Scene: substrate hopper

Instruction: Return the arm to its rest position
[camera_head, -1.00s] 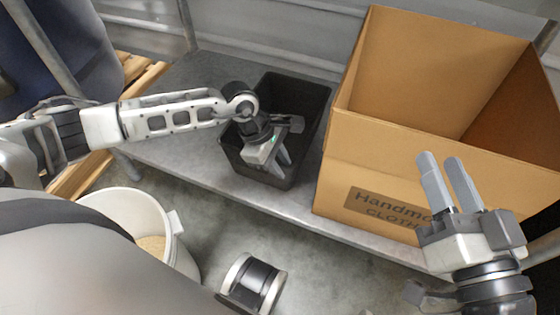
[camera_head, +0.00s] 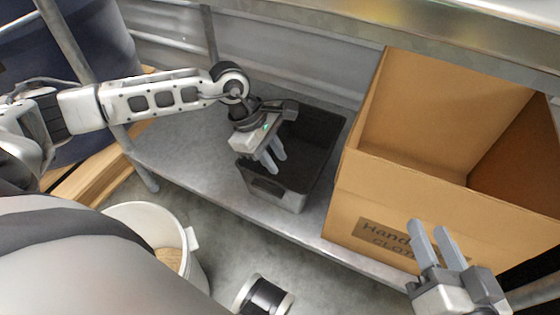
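My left gripper (camera_head: 273,158) hangs over the left part of a black bin (camera_head: 283,196), its fingers pointing down with a small gap between them. I see nothing held in it. The bin stands on a grey metal shelf (camera_head: 190,164); its floor is partly hidden by the gripper. My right gripper (camera_head: 437,242) is at the lower right, its two fingers pointing up and apart, with nothing between them. It is in front of the cardboard box and covers part of the printed label.
A large open cardboard box (camera_head: 410,189) stands right of the bin on the shelf. A white bucket (camera_head: 192,250) with tan grainy material is on the floor at lower left. A shelf edge (camera_head: 450,30) runs above. A wooden pallet (camera_head: 95,180) lies at left.

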